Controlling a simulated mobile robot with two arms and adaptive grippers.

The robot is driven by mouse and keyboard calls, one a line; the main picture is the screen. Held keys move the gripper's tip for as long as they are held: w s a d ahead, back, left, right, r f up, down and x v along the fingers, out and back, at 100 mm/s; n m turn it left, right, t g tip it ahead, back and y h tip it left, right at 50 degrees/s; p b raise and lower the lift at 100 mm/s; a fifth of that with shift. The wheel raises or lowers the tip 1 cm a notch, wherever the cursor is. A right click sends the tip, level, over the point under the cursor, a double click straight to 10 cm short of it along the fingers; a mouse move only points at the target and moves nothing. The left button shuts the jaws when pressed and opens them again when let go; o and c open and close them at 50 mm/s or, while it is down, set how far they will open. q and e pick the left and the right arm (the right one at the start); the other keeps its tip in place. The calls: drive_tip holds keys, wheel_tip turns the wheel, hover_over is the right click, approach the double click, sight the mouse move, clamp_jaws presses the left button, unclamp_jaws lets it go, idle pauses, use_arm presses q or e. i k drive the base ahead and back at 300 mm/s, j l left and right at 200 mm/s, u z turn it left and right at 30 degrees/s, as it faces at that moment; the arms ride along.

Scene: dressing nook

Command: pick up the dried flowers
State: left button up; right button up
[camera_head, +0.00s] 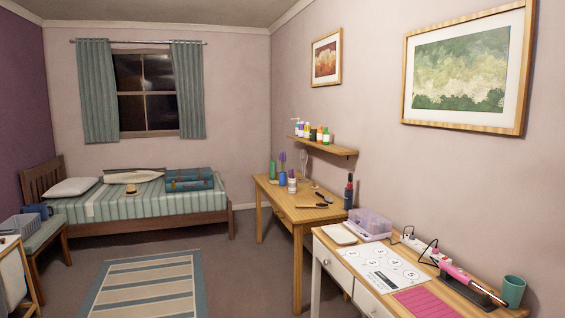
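A small purple tuft that looks like the dried flowers (282,157) stands upright on the wooden table (262,184) against the right wall. It rises above a small blue container (282,178); I cannot tell whether it stands in it or behind it. A green bottle (272,169) is just left of it, and a white jar with a purple top (292,184) is just right and in front. Neither of my grippers is in view, and nothing touches the flowers.
A nearer white desk (335,264) with a numbered sheet (385,268), a clear purple box (369,223) and a pink styling tool (470,283) fills the lower right. A shelf (325,147) with bottles hangs above the table. Floor is open around the striped rug (147,290).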

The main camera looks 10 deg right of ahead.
sight(281, 154)
drive_tip(key=i+l, duration=0.1)
drive_tip(key=i, duration=2.55)
drive_tip(key=i+j, duration=0.1)
drive_tip(key=i, duration=0.95)
drive_tip(key=i+j, duration=0.1)
drive_tip(key=i, duration=0.95)
